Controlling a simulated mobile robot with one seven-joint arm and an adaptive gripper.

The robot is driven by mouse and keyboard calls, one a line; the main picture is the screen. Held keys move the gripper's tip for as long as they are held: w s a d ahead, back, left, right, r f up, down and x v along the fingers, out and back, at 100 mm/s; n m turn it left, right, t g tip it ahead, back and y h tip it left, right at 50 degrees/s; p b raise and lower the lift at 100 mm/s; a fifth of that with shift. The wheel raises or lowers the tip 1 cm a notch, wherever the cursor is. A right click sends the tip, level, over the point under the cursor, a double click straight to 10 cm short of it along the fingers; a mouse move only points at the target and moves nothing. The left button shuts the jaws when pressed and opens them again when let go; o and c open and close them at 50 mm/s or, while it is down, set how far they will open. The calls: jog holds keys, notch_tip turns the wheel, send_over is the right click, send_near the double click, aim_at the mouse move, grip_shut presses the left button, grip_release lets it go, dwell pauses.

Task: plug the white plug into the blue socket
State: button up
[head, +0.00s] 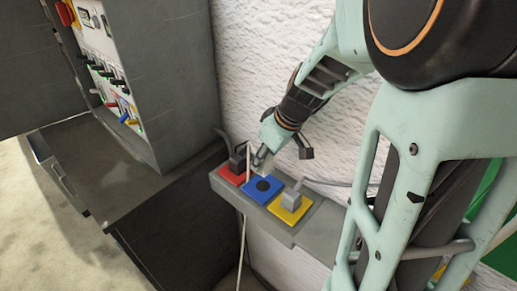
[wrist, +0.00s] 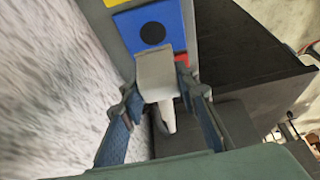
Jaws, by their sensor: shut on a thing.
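The blue socket (head: 254,196) is a square plate with a round dark hole, between the red and yellow sockets on a grey ledge. In the wrist view the blue socket (wrist: 172,20) shows ahead with its hole uncovered. The white plug (wrist: 155,70) is pale and blocky, with its cord end toward me. My gripper (wrist: 157,92) is shut on the white plug, one finger on each side. The plug overlaps the lower edge of the blue plate in that view; its prongs are hidden. In the head view my gripper (head: 259,157) is above the ledge, behind the blue and red sockets.
The red socket (head: 227,175) bears a dark plug (head: 238,161), and the yellow socket (head: 289,216) bears a grey plug (head: 292,199). A thin white cord (head: 242,240) hangs over the ledge's (head: 310,236) front. A rough white wall (head: 265,70) stands close behind; a grey cabinet (head: 180,80) is at left.

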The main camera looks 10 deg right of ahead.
jog(key=shift+f, duration=0.1)
jog(key=shift+f+b, duration=1.7)
jog(key=shift+f, duration=1.1)
jog(key=shift+b, duration=1.05)
jog(key=shift+f+b, duration=0.6)
jog(key=shift+b, duration=0.15)
jog(key=o, duration=1.2)
jog(key=shift+c, duration=0.2)
jog(key=shift+r, duration=0.1)
jog(key=v, duration=0.7)
jog(key=shift+r, duration=0.25)
